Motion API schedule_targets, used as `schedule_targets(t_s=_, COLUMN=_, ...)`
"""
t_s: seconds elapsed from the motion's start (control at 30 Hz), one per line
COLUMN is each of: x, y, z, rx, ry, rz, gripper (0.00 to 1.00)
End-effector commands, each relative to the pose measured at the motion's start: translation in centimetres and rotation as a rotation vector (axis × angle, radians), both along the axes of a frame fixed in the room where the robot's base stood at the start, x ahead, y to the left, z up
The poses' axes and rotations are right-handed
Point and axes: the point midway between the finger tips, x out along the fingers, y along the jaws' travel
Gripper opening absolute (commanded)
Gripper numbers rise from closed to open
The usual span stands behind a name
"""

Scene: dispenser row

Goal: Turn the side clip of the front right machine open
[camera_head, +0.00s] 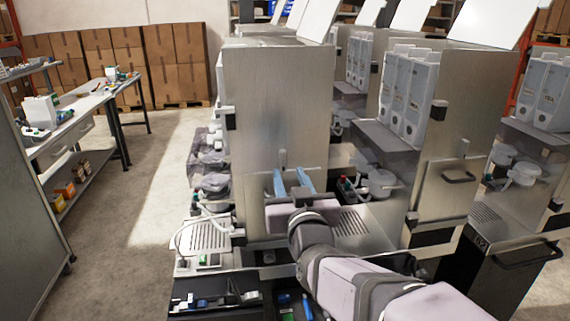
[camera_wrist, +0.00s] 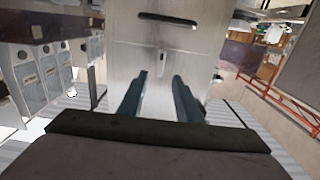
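A small grey side clip (camera_head: 283,158) stands upright at the top edge of a steel side panel (camera_head: 256,216) on the nearest machine (camera_head: 275,95). My gripper (camera_head: 291,172) is in front of this panel, with its two blue fingers apart and nothing visible between them. In the wrist view the clip (camera_wrist: 161,62) lies just beyond the gap between the fingertips (camera_wrist: 161,76). I cannot tell whether the fingers touch the panel. The panel's dark handle (camera_wrist: 168,19) shows in the wrist view. My arm hides part of the panel in the head view.
Another machine (camera_head: 465,95) to the right has a similar clip (camera_head: 464,148) and a dark handle (camera_head: 459,177). Trays with small parts (camera_head: 215,300) lie low in front. A workbench (camera_head: 75,120) stands at the left, with open floor (camera_head: 140,220) between.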

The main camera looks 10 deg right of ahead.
Motion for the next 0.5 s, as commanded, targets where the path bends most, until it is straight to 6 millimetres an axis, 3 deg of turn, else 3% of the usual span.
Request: schedule_targets(t_s=0.5, x=5.2, y=0.0, z=0.1, rx=0.0, ry=0.004, rz=-0.001, gripper=0.31)
